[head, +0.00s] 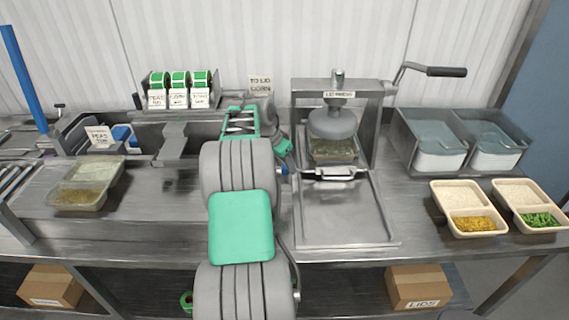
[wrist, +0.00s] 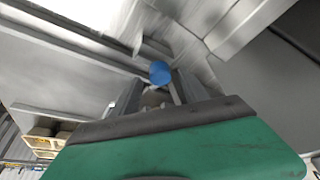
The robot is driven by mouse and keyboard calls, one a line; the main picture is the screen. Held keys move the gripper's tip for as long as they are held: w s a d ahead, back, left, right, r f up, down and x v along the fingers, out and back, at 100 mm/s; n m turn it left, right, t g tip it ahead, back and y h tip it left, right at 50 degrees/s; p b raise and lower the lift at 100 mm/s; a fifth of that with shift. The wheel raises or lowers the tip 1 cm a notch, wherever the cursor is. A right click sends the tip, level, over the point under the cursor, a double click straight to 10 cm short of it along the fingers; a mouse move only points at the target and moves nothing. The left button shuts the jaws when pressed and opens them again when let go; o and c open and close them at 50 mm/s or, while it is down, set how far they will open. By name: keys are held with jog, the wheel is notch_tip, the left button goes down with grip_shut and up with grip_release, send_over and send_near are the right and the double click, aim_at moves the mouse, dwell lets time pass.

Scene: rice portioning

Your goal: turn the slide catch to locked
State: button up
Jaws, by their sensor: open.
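The slide catch appears as a blue knob (wrist: 160,72) in the wrist view. In the head view a small blue spot (head: 284,170) shows at the left edge of the lid press slide (head: 340,215), mostly hidden by my arm. My gripper (wrist: 158,92) is open, with its fingers on either side below the knob in the wrist view. I cannot tell whether they touch it or which way the catch is turned. The lid press (head: 338,95) stands over a filled container (head: 334,150) at the back of the slide.
Two filled trays (head: 468,222) (head: 530,220) sit on the right of the bench. Metal bins (head: 440,150) stand behind them. A two-part container (head: 88,183) is at left, and label rolls (head: 178,80) stand at the back. The front of the slide is bare.

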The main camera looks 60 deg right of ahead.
jog(key=shift+d+f, duration=0.25)
jog(key=shift+f, duration=0.3)
jog(key=shift+c, duration=0.5)
grip_shut()
